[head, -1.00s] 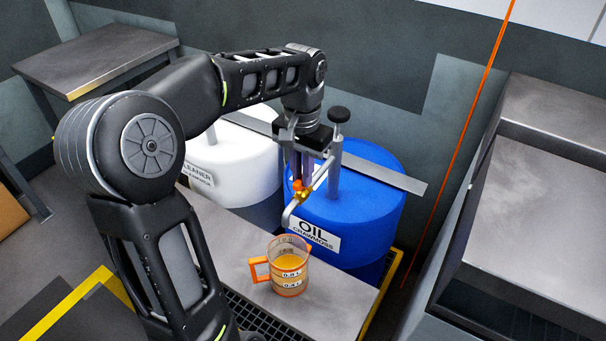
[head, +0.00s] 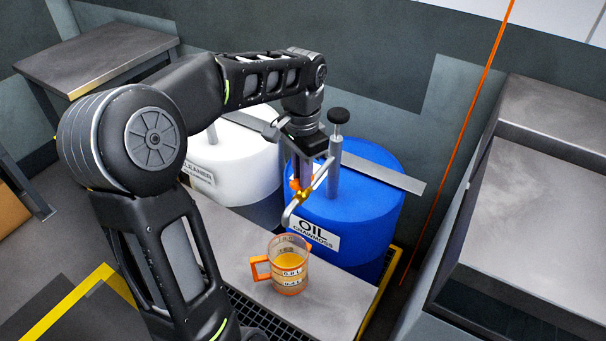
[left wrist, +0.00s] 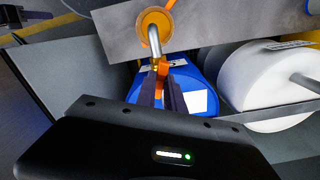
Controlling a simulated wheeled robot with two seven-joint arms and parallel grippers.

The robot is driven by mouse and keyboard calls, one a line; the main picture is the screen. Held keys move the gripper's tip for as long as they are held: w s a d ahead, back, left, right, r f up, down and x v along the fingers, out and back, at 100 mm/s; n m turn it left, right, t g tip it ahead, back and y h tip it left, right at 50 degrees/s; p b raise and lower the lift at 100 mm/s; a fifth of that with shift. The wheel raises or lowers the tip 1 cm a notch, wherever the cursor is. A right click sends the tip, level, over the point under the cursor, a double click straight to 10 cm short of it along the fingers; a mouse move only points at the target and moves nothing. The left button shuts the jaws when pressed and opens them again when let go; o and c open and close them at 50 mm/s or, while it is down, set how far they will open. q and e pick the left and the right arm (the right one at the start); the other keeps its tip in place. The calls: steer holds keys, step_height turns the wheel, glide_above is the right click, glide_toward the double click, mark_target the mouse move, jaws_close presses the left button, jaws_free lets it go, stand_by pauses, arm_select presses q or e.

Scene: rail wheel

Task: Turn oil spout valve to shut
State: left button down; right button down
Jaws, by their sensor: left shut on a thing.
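The blue oil drum (head: 362,222) stands right of centre, with a metal pump and curved spout (head: 289,212) at its front. A brass valve with an orange handle (head: 295,184) sits on the spout; the handle also shows in the left wrist view (left wrist: 162,68). My left gripper (head: 300,181) reaches down from above and is shut on the orange valve handle. Its two dark fingers (left wrist: 159,88) partly hide the handle. A clear measuring jug (head: 289,267) with an orange handle stands below the spout and holds yellow-orange liquid.
A white cleaner drum (head: 235,165) stands left of the oil drum. The jug rests on a grey metal surface (head: 335,300), clear to its right. A flat metal bar (head: 385,173) runs across behind the pump. A grey bench (head: 535,215) stands at right.

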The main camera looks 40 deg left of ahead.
arm_select(q)
steer(key=m+p, duration=0.1)
steer(key=m, duration=0.2)
steer(key=shift+r, duration=0.1)
steer(key=shift+m, duration=0.8)
steer(key=m+p, duration=0.1)
steer(key=m, duration=0.1)
steer(key=shift+m+p, duration=0.4)
steer(key=shift+m, duration=0.9)
